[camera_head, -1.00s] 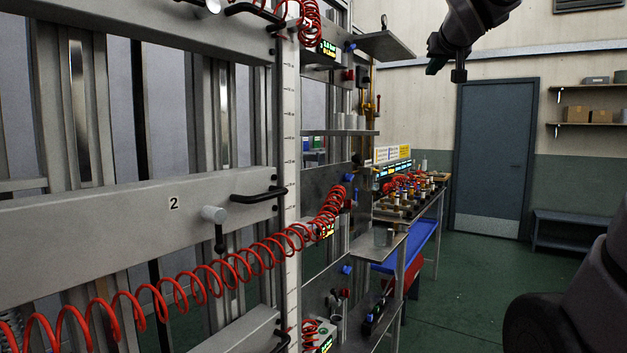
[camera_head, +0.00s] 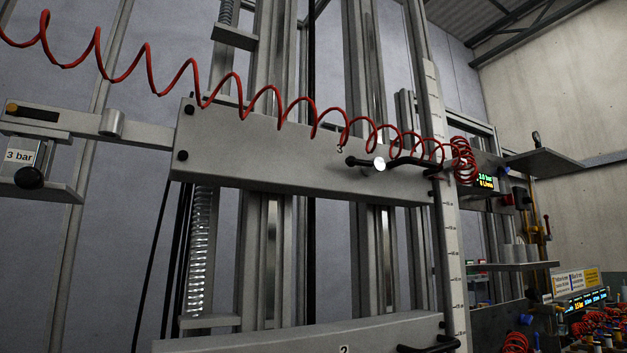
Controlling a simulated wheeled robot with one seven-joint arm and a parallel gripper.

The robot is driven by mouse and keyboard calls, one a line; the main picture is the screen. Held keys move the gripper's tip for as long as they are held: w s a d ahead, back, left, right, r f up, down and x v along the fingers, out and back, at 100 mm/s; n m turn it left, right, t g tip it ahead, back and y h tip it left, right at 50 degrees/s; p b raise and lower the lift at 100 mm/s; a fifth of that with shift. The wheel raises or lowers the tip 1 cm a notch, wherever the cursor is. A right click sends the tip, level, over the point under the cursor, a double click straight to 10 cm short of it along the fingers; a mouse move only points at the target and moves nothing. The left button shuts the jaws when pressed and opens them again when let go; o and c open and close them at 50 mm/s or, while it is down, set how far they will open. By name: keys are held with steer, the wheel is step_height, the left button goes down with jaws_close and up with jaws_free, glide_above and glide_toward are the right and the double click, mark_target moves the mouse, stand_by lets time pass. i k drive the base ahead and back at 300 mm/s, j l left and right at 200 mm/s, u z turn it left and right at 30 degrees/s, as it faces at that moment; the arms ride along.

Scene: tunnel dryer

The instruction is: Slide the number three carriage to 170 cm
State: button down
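The number three carriage (camera_head: 255,150) is a long grey horizontal beam in the upper middle, marked with a small dark "3". A pale round knob (camera_head: 379,164) with a black lever and a black bar handle (camera_head: 415,162) sit near its right end. The handle reaches close to a vertical white scale (camera_head: 447,230), whose numbers are too small to read. A red coiled hose (camera_head: 150,70) hangs across the carriage's top edge and hides part of it. My gripper is not in view.
The number two carriage (camera_head: 300,338) lies below, cut by the bottom edge. A box labelled "3 bar" (camera_head: 22,157) is on an arm at the left. A small green display (camera_head: 486,181), shelves (camera_head: 540,163) and a crowded bench stand at the right.

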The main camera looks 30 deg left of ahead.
mark_target(212, 145)
steer(key=u, duration=1.75)
steer(key=j, duration=0.45)
